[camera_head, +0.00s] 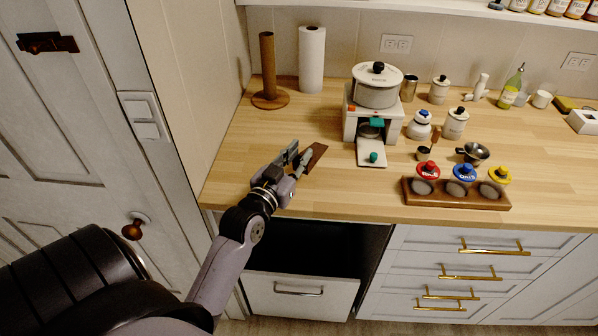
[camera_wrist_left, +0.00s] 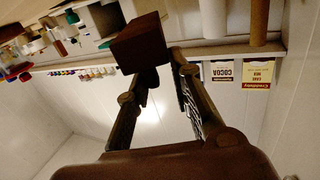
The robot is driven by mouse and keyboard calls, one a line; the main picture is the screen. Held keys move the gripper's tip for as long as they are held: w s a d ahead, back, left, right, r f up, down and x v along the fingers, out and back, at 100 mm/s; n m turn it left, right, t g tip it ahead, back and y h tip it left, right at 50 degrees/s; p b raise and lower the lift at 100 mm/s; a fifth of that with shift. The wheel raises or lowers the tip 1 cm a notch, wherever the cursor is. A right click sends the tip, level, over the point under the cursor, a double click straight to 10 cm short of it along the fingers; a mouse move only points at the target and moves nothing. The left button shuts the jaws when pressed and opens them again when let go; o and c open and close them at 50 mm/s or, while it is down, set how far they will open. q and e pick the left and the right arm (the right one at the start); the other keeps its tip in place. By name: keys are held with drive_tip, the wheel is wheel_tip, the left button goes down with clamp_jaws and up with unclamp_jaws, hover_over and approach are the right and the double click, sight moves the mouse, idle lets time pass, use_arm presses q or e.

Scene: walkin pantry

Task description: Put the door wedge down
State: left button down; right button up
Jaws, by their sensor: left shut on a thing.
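The door wedge (camera_head: 317,153) is a dark brown block. My left gripper (camera_head: 298,158) is shut on it over the front left part of the wooden counter (camera_head: 245,160). In the left wrist view the wedge (camera_wrist_left: 140,42) sticks out beyond the fingertips of the left gripper (camera_wrist_left: 165,75). I cannot tell whether the wedge touches the counter. My right gripper is not in view.
A paper roll (camera_head: 312,60) and a wooden holder (camera_head: 268,70) stand at the back left. A white machine with a pot (camera_head: 376,90) stands right of the wedge. A rack with colored lids (camera_head: 455,195) is farther right. The open drawer (camera_head: 300,297) is below. Counter around the wedge is clear.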

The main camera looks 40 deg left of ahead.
use_arm(q)
drive_tip(key=shift+f, duration=0.4)
wheel_tip(320, 180, down, 4)
drive_tip(key=shift+f, duration=0.25)
drive_tip(key=shift+f, duration=0.1)
drive_tip(key=c, duration=1.4)
unclamp_jaws()
drive_tip(key=shift+s, duration=0.1)
